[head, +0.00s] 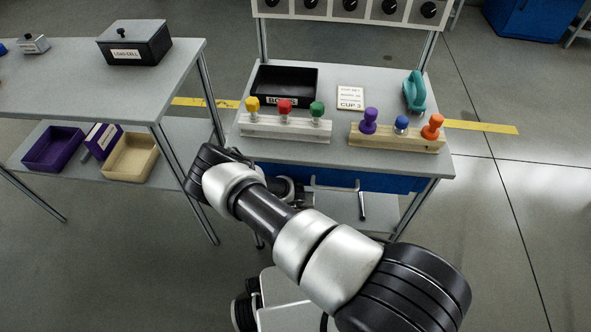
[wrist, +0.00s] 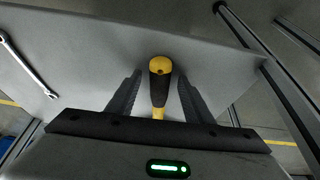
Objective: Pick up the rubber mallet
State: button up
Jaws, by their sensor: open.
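A tool handle with a black grip and yellow ends (wrist: 160,80) lies on a grey surface in the wrist view. It looks like the rubber mallet's handle, but no mallet head shows. My gripper (wrist: 160,76) is open, with one dark finger on each side of the handle and visible gaps between. Whether the fingers are level with the handle or above it, I cannot tell. In the head view my arm reaches toward the front of the workbench, and my fingers and the mallet are hidden there.
A wrench (wrist: 28,65) lies left of the handle. A metal table leg (wrist: 270,65) stands right of the surface. The workbench top (head: 345,155) carries a black bin (head: 285,82), pegged wooden blocks and a teal object (head: 414,92). A blue drawer (head: 385,180) hangs beneath. Another table (head: 80,80) stands left.

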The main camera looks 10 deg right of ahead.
grip_shut()
jog(key=shift+r, duration=0.1)
jog(key=shift+w+r, duration=0.1)
